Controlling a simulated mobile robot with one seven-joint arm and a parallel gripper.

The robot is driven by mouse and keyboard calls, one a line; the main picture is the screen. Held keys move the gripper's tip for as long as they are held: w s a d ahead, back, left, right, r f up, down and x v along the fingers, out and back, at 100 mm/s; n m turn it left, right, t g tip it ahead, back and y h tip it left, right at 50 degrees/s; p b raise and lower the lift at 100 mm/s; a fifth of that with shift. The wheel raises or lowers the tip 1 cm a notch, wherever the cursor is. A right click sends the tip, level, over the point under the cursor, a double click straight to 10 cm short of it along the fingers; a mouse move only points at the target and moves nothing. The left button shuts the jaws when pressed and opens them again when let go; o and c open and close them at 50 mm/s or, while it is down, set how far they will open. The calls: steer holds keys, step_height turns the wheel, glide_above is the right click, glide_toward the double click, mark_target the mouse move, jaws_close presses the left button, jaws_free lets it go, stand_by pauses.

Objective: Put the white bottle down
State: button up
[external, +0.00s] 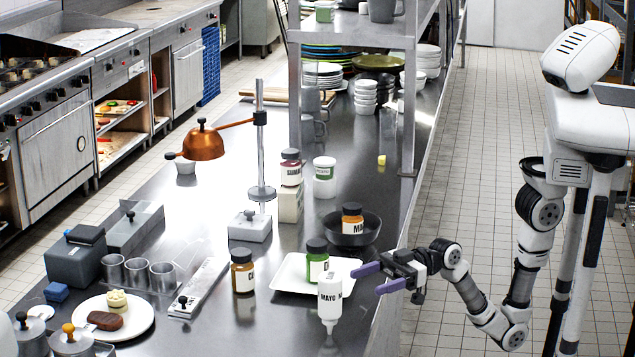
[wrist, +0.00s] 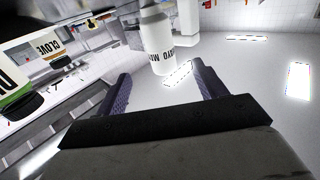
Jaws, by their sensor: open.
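The white bottle (external: 330,294), labelled MAYO, is at the counter's near right edge with its narrow nozzle end down. A gap shows between the fingertips and the bottle. In the wrist view the bottle (wrist: 158,42) appears just beyond and between the open fingers (wrist: 161,72), with nothing held.
A dark bowl (external: 365,235) holds another jar (external: 352,217). A plate with food (external: 140,328) is at the left. Bare counter lies between plate and bottle.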

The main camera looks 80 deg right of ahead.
glide_toward(320, 294)
steer(key=x, duration=0.4)
steer(key=p+x, duration=0.3)
steer(key=x, duration=0.1)
steer(key=shift+w+a+r, duration=0.1)
steer(key=shift+w+a, duration=0.1)
steer(key=shift+a, duration=0.05)
steer(key=shift+w+a, duration=0.25)
steer(key=c, duration=0.8)
